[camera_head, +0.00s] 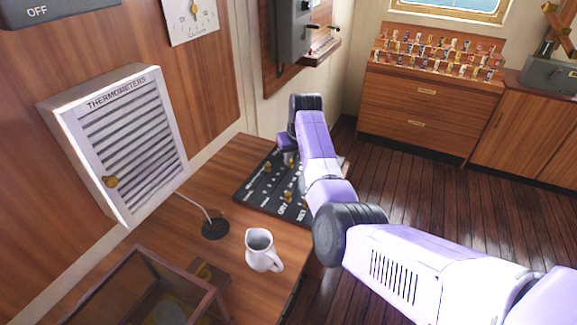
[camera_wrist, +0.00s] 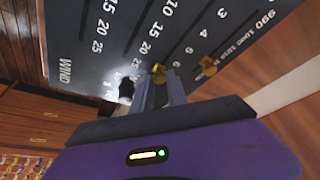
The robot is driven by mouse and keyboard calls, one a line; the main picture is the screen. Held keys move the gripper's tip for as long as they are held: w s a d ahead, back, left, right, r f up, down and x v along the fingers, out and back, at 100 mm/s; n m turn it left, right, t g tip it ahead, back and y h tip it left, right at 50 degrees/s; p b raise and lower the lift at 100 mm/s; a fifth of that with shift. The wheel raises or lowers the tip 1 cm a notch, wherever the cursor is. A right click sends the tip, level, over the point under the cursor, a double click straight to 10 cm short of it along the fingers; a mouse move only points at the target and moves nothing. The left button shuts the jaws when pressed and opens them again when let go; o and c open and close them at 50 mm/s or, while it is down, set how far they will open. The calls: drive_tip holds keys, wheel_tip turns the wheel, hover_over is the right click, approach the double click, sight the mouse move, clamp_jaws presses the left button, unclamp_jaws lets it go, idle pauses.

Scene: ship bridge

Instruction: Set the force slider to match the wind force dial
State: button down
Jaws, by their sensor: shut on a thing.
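A dark slider panel (camera_head: 252,195) with white scales lies on the wooden desk; in the wrist view its surface (camera_wrist: 85,55) shows rows of numbers and the word WIND. My gripper (camera_head: 288,158) is over the panel's far part. In the wrist view my gripper's fingers (camera_wrist: 161,88) are shut on a brass slider knob (camera_wrist: 158,72); its label is not readable. Another brass knob (camera_wrist: 205,66) is just right of it. More knobs (camera_head: 267,167) show in the head view. A white dial (camera_head: 194,22) hangs on the wall, cut off at the top; its label is not readable.
A white jug (camera_head: 262,254) and a thin stand with a dark round base (camera_head: 215,229) are on the desk near the panel. A glass case (camera_head: 140,285) is at the front. A white thermometer cabinet (camera_head: 120,140) is on the left wall. Wooden drawers (camera_head: 425,105) stand across the floor.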

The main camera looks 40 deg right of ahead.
drive_tip(key=shift+w+d+r, duration=0.1)
drive_tip(key=shift+w+d, duration=0.1)
drive_tip(key=shift+d, duration=0.45)
drive_tip(key=c, duration=1.3)
unclamp_jaws()
drive_tip(key=shift+d, duration=0.15)
drive_tip(key=shift+b+v, duration=0.4)
drive_tip(key=shift+v, duration=3.45)
